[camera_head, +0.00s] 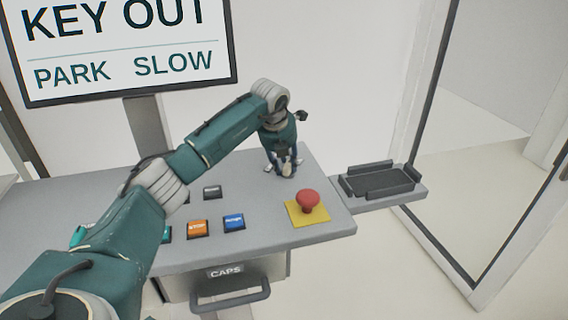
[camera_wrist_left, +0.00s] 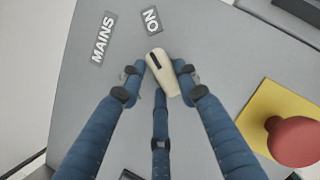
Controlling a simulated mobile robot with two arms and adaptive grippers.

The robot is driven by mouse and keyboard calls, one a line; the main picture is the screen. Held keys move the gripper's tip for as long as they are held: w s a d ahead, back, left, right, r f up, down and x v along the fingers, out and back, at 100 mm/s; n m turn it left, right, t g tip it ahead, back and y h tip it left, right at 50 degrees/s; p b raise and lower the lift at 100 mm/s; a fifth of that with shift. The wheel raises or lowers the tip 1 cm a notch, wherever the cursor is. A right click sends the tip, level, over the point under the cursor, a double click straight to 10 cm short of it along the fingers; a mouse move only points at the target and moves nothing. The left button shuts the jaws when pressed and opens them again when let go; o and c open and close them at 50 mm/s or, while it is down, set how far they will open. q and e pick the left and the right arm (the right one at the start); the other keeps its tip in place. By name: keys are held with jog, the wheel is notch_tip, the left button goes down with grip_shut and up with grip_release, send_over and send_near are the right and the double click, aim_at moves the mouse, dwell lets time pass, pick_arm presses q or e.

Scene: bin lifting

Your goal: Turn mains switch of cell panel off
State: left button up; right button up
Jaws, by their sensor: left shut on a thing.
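The mains switch is a cream knob (camera_wrist_left: 163,72) with a black line at one end, on the grey cell panel (camera_head: 262,243). In the left wrist view the marked end points up, roughly toward the ON label (camera_wrist_left: 151,21). A MAINS label (camera_wrist_left: 103,38) is to its left. My left gripper (camera_head: 284,172) reaches down to the panel's back right part. Its blue fingers, also in the left wrist view (camera_wrist_left: 163,88), are shut around the knob. In the head view the fingers mostly hide the knob. My right gripper is not in view.
A red mushroom button (camera_head: 308,200) on a yellow plate is close to the gripper's right front. Orange (camera_head: 197,229) and blue (camera_head: 234,223) buttons are to the left. A black tray (camera_head: 380,183) is off the panel's right side. A sign (camera_head: 120,50) stands behind.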

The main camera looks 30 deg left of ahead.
pick_arm(q)
jog(key=n, duration=0.2)
jog(key=n+y, duration=0.1)
jog(key=n, duration=0.1)
jog(key=shift+w+d+r+n, duration=0.2)
jog(key=shift+r+n, duration=0.1)
jog(key=shift+r, duration=0.1)
jog(key=n+g+y, duration=0.1)
jog(key=n, duration=0.1)
jog(key=n+b, duration=0.1)
jog(key=n, duration=0.1)
jog(key=shift+d+n+g+y, duration=0.15)
jog(key=shift+n+g+y, duration=0.15)
jog(key=shift+g+y, duration=0.1)
jog(key=n+g, duration=0.1)
jog(key=n, duration=0.2)
jog(key=shift+d+n, duration=0.1)
jog(key=shift+n, duration=0.2)
jog(key=shift+n+g+y, duration=0.3)
jog(key=shift+n+g, duration=0.4)
jog(key=shift+n, duration=0.8)
jog(key=shift+o, duration=0.2)
jog(key=shift+n, duration=0.3)
jog(key=shift+s, duration=0.1)
jog(key=o, duration=0.9)
jog(key=shift+o, duration=0.8)
jog(key=shift+f, duration=0.25)
